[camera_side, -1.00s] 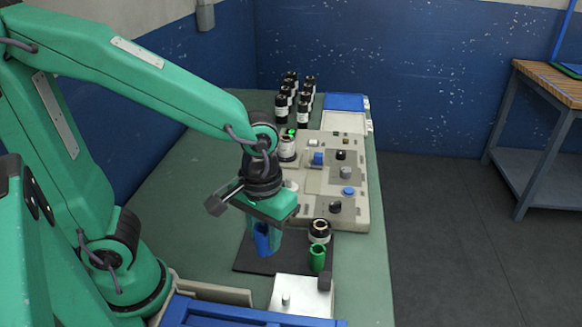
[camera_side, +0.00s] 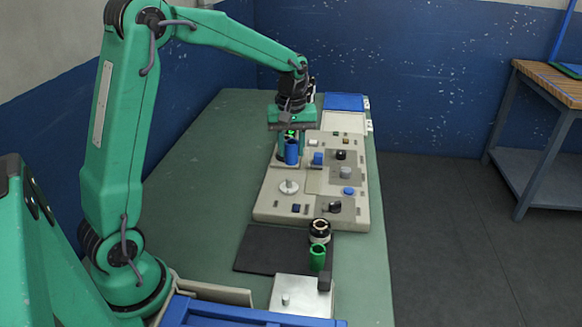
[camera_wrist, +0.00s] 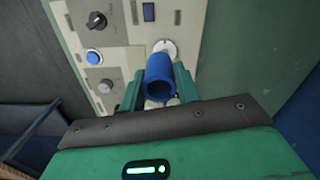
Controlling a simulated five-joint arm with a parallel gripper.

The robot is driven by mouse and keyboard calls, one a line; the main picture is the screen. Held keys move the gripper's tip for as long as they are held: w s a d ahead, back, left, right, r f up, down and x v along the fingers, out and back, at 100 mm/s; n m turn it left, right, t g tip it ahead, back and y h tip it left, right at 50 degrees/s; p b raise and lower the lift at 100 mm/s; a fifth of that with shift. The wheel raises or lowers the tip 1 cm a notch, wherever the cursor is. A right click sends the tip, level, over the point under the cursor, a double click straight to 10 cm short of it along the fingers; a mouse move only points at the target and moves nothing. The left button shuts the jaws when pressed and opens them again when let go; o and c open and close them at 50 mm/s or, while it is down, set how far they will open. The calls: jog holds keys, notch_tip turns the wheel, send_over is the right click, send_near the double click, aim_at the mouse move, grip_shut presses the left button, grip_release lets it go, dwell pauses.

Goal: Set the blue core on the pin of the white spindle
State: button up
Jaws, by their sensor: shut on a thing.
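The blue core (camera_side: 292,153) is upright between the fingers of my gripper (camera_side: 292,146), which is shut on it above the far left part of the beige panel. In the wrist view the core (camera_wrist: 160,82) shows its open end, between the green fingers (camera_wrist: 158,92). The white spindle (camera_side: 288,187) is a round white disc with a short pin, on the panel's left side. It sits nearer the side camera than the core, apart from it. The spindle's disc also shows in the wrist view (camera_wrist: 165,48), just above the core. A pale part below the core is mostly hidden.
A metal plate (camera_side: 300,297) with a pin lies in front. The bench's left side is clear.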

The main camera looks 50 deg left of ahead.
aim_at(288, 159)
jog(key=shift+w+a+f+n, duration=0.15)
jog(key=shift+w+a, duration=0.1)
jog(key=shift+a, duration=0.35)
jog(key=shift+w+a+r+n, duration=0.1)
jog(key=shift+w+a+n, duration=0.1)
jog(key=shift+a, duration=0.4)
jog(key=shift+f, duration=0.1)
jog(key=shift+f, duration=0.15)
jog(key=shift+f, duration=2.35)
jog(key=shift+f, duration=2.15)
dwell(0.4)
jog(key=o, duration=1)
jog(key=shift+o, duration=0.5)
jog(key=o, duration=0.4)
